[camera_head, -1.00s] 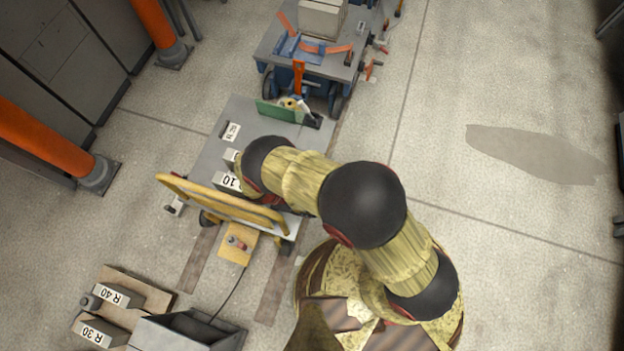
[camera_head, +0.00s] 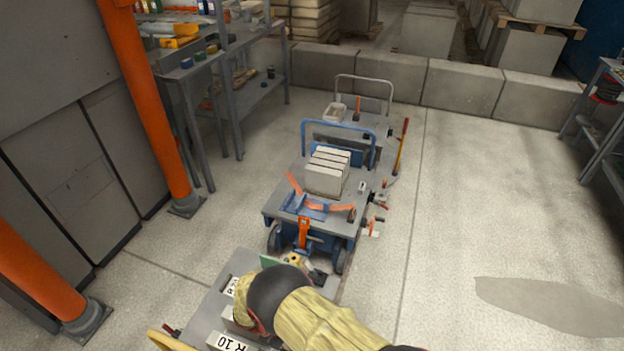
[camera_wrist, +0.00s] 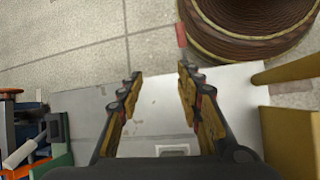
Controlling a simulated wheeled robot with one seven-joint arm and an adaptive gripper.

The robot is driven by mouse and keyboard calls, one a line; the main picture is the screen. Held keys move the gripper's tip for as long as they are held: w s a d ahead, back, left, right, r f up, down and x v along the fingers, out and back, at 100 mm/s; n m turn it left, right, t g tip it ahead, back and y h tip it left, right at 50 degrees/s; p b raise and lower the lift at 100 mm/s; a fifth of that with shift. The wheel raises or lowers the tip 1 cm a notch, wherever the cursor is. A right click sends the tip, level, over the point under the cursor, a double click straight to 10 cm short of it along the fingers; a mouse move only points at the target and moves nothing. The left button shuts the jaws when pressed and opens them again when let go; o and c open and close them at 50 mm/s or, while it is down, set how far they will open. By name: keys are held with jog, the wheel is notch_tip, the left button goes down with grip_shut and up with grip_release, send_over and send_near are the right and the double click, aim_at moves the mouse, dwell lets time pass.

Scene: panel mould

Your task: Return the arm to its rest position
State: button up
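My arm, in mottled yellow with black joints, reaches over the near grey cart (camera_head: 222,300) at the bottom of the head view. My gripper (camera_wrist: 161,77) is hidden in the head view. In the wrist view its two fingers are apart, with nothing between them, above the pale cart top (camera_wrist: 160,104). The block marked R 10 (camera_head: 228,342) lies on the near cart beside my arm, partly cut off by the picture's lower edge. Another labelled block (camera_head: 229,287) lies behind it.
A blue cart (camera_head: 318,225) carrying pale blocks (camera_head: 327,171) stands just beyond the near cart. A yellow rail (camera_wrist: 285,70) is right of my gripper. Orange posts (camera_head: 150,110) stand at left. The floor at right (camera_head: 470,220) is open.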

jog(key=w+d+r+m+y, duration=0.1)
jog(key=w+r+m, duration=0.15)
jog(key=r, duration=0.65)
jog(key=w+d+r+m+y, duration=0.15)
jog(key=w+r, duration=0.25)
jog(key=r, duration=0.5)
jog(key=w+d+r+m+y, duration=0.1)
jog(key=w+r, duration=0.2)
jog(key=r, duration=0.6)
jog(key=s+d+r+m+t+y+p, duration=0.1)
jog(key=d+r, duration=0.3)
jog(key=r, duration=0.5)
jog(key=s+d+r+m+t+y+p, duration=0.1)
jog(key=s+d+r+m, duration=0.1)
jog(key=d+r, duration=0.5)
jog(key=s+d+r+m+t, duration=0.2)
jog(key=s+d+r, duration=0.2)
jog(key=s+r, duration=0.4)
jog(key=s+d+r+m+t+y, duration=0.1)
jog(key=s+d+r, duration=0.3)
jog(key=s+r, duration=0.4)
jog(key=shift+s+m+t+p, duration=0.25)
jog(key=shift+m+t+p, duration=0.15)
jog(key=shift+m+t, duration=0.25)
jog(key=shift+a, duration=0.1)
jog(key=shift+c, duration=0.8)
